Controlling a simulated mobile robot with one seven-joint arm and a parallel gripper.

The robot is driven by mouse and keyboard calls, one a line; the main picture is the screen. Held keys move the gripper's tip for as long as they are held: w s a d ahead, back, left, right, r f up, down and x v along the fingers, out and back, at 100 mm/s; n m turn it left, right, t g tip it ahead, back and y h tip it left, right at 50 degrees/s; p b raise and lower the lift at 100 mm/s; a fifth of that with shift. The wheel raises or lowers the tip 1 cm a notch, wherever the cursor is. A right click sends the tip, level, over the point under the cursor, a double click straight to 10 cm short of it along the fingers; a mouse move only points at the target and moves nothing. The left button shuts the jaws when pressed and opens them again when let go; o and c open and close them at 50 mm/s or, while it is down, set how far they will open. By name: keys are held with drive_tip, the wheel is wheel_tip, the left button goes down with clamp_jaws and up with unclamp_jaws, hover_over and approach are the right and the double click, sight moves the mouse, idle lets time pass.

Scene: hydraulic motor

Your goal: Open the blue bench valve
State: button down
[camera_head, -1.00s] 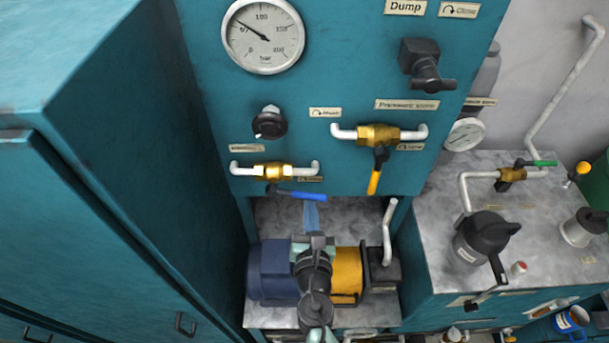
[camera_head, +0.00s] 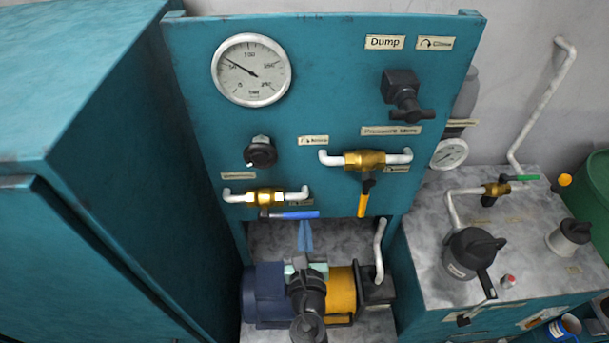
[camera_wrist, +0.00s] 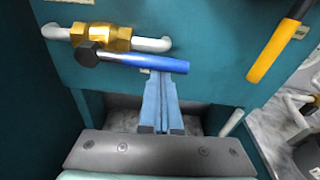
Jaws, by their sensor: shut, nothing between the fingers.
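The blue bench valve has a brass body (camera_head: 265,198) on a white pipe low on the teal panel. Its blue lever (camera_head: 290,215) points right, roughly along the pipe. The wrist view shows the same lever (camera_wrist: 150,63) and brass body (camera_wrist: 101,37). My gripper (camera_head: 304,225) is shut and empty, its pale blue fingers together. In the wrist view the fingertips (camera_wrist: 160,76) are just below the right half of the lever and appear very close to it. I cannot tell whether they touch it.
A yellow-handled valve (camera_head: 364,180) is up and right on the panel. A black knob (camera_head: 260,152) and a pressure gauge (camera_head: 251,70) are above. A blue and yellow motor (camera_head: 268,292) sits in the recess below. A teal cabinet (camera_head: 95,200) stands close on the left.

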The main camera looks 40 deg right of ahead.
wheel_tip(320, 180, down, 4)
drive_tip(key=b, duration=0.5)
drive_tip(key=p+v, duration=0.1)
drive_tip(key=v, duration=0.8)
drive_tip(key=shift+s+a+r, duration=0.1)
drive_tip(key=shift+r, duration=0.05)
drive_tip(key=w+a+r+m+t, duration=0.2)
drive_tip(key=w+r+m, duration=0.3)
drive_tip(key=r, duration=0.5)
drive_tip(key=w+a+r+m+t, duration=0.1)
drive_tip(key=w+r+m, duration=0.2)
drive_tip(key=r+m, duration=0.55)
drive_tip(key=w+a+r+m+t, duration=0.2)
drive_tip(key=w+r+m, duration=0.25)
drive_tip(key=r, duration=0.75)
drive_tip(key=s+a+r+m+t+y, duration=0.3)
drive_tip(key=a+r+m, duration=0.1)
drive_tip(key=r, duration=0.6)
drive_tip(key=s+a+r+m+t+y, duration=0.3)
drive_tip(key=s+a+r, duration=0.1)
drive_tip(key=r, duration=0.6)
drive_tip(key=s+a+r+m+t+y, duration=0.2)
drive_tip(key=s+a+r+m+y, duration=0.1)
drive_tip(key=r, duration=0.7)
drive_tip(key=s+a+m, duration=0.1)
drive_tip(key=a, duration=0.1)
drive_tip(key=shift+s+a+m+t, duration=0.25)
drive_tip(key=shift+a+m+t, duration=0.05)
drive_tip(key=shift+a+t, duration=0.1)
